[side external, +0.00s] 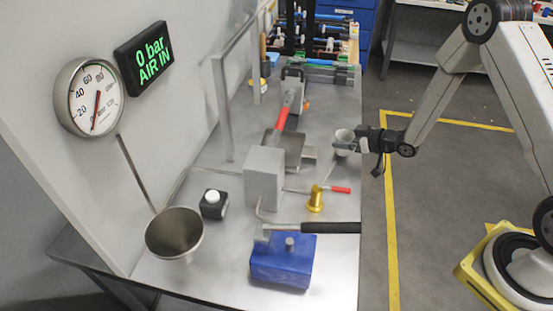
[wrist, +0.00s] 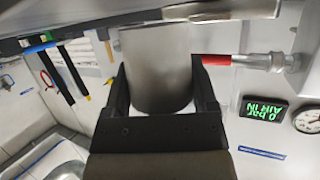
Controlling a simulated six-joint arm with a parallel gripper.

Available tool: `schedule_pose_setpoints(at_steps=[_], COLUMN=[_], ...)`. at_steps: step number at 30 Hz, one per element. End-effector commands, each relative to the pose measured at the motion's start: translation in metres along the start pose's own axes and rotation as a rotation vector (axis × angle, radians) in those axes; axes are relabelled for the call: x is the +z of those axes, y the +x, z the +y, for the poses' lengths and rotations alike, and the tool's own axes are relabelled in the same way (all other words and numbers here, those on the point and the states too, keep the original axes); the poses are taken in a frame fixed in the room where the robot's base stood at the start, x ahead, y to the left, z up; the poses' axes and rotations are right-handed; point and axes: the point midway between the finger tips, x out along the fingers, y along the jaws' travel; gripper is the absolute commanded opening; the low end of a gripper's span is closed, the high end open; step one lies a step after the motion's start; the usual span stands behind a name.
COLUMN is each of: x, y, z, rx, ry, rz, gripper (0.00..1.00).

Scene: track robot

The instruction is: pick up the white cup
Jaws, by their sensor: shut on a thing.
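The white cup (side external: 344,138) is at the right edge of the metal table in the side external view. My gripper (side external: 340,145) reaches it from the right. In the wrist view the cup (wrist: 158,70) fills the space between the two dark fingers of my gripper (wrist: 162,95), which are shut on its sides. The cup looks light grey there. I cannot tell whether its base touches the table or is slightly above it.
A grey block (side external: 264,178), a brass fitting (side external: 315,200) and a red-handled valve (side external: 341,189) stand left and in front of the cup.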

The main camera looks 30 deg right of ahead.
Motion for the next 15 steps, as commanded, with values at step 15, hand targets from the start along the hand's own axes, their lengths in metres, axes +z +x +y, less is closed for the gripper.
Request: schedule_pose_setpoints(at_steps=[15], x=[-0.058], y=[-0.024], z=[0.000], rx=[0.000], ry=[-0.001], rz=[0.003], gripper=[0.19])
